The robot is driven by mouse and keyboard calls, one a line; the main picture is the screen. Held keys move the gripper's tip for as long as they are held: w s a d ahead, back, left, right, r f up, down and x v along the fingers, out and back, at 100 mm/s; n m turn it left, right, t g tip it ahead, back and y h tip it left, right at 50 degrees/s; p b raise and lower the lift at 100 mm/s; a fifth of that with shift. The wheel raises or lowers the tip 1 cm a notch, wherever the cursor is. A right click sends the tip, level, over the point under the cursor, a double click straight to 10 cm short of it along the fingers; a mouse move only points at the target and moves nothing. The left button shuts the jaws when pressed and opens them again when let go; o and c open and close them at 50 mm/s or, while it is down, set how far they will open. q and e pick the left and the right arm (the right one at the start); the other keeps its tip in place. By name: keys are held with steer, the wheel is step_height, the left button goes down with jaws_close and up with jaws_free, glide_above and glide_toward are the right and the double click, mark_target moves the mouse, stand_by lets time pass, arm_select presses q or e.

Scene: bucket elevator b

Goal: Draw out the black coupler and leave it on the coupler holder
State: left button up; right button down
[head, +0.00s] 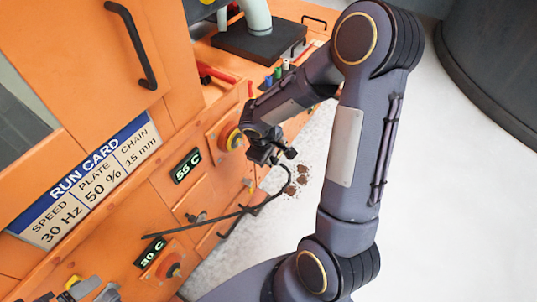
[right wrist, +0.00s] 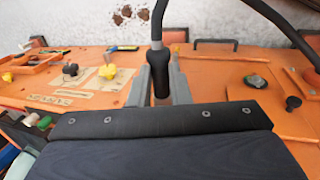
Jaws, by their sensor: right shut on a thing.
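My right gripper (right wrist: 161,85) is shut on the black coupler (right wrist: 159,68), which stands upright between its two grey fingers in the right wrist view. A black cable leaves the coupler's top. The coupler's lower end is hidden behind the gripper body, so I cannot tell whether it is clear of a socket. In the head view my right gripper (head: 264,153) is beside the orange panel, near the 55 C display (head: 186,165). I cannot make out which part is the coupler holder. My left gripper is not in view.
A black cable (head: 205,225) hangs across the orange front below the gripper. A red and yellow knob (head: 234,138) is close beside the gripper. Knobs and plates sit on the orange surface in the right wrist view, including a yellow knob (right wrist: 107,71). Brown spill (head: 300,180) lies on the floor.

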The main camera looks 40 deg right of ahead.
steer(key=shift+s+d+b, duration=0.15)
steer(key=shift+s+d, duration=0.1)
steer(key=shift+s, duration=0.35)
steer(key=shift+s+d+b, duration=0.2)
steer(key=shift+s+d, duration=0.05)
steer(key=shift+s, duration=0.35)
steer(key=shift+s+d+b, duration=0.15)
steer(key=shift+s+d, duration=0.1)
steer(key=shift+s, duration=0.35)
